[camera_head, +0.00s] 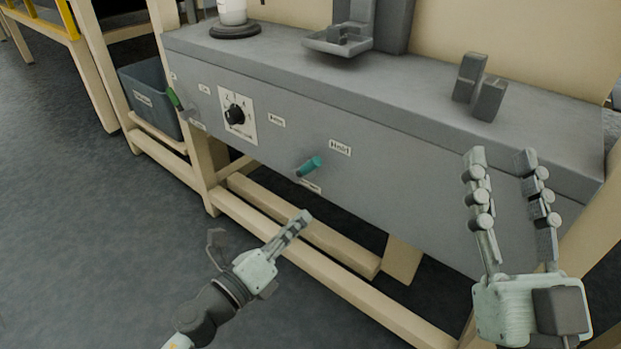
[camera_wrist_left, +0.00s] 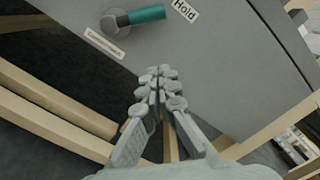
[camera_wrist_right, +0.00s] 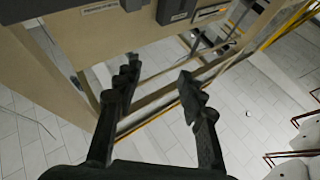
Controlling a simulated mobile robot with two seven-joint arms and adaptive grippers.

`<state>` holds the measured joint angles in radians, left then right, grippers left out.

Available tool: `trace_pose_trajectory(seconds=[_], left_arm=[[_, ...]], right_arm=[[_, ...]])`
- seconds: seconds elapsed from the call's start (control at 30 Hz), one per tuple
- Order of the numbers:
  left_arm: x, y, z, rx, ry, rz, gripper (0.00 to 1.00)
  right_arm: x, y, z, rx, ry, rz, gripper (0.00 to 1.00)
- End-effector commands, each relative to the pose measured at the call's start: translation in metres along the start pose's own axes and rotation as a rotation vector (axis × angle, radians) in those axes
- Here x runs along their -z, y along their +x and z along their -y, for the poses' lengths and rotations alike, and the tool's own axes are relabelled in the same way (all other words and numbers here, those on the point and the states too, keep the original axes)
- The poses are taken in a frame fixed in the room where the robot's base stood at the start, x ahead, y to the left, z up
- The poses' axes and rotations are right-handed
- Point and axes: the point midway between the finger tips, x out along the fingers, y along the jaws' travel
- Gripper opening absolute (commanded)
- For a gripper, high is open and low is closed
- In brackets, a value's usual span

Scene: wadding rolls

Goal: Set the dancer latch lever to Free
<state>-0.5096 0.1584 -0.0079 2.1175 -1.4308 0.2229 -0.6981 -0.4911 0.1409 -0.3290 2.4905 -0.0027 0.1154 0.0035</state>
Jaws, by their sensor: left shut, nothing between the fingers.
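The teal-handled lever (camera_head: 309,167) is on the front of the grey cabinet, with its handle pointing toward the Hold label (camera_head: 340,148). In the left wrist view the teal handle (camera_wrist_left: 147,14) extends right from a grey hub, and the Hold label (camera_wrist_left: 185,10) is just beyond its tip. A name plate (camera_wrist_left: 103,42) lies below the hub, too small to read surely. My left gripper (camera_head: 303,216) is shut and empty, below the lever and apart from it. My right gripper (camera_head: 500,157) is open and empty, in front of the cabinet's right part.
A dial (camera_head: 236,114) and a green-handled lever (camera_head: 175,98) are further left on the cabinet front (camera_head: 400,190). Two grey blocks (camera_head: 488,100) and a grey bracket (camera_head: 340,42) are on top. A grey bin (camera_head: 150,100) stands at left. Beige frame beams run below.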

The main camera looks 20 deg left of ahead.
Motion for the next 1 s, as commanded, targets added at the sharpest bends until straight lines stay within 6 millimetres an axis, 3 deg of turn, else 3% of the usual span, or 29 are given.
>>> trace_pose_trajectory(seconds=[0.2,0.33,0.63,1.0], left_arm=[[-0.004,0.050,0.004,0.003,-0.001,0.003,0.00],[-0.003,0.071,0.003,0.002,-0.001,0.002,0.00],[-0.028,0.076,0.002,0.000,0.000,0.002,0.00],[-0.039,0.078,0.000,-0.001,-0.001,0.000,0.00]], right_arm=[[-0.036,-0.005,0.000,-0.002,-0.004,0.253,0.40],[-0.063,-0.014,-0.012,-0.019,-0.032,0.381,0.40],[-0.109,-0.044,-0.038,-0.061,-0.079,0.649,0.40],[-0.127,-0.062,-0.050,-0.084,-0.097,0.767,0.40]])
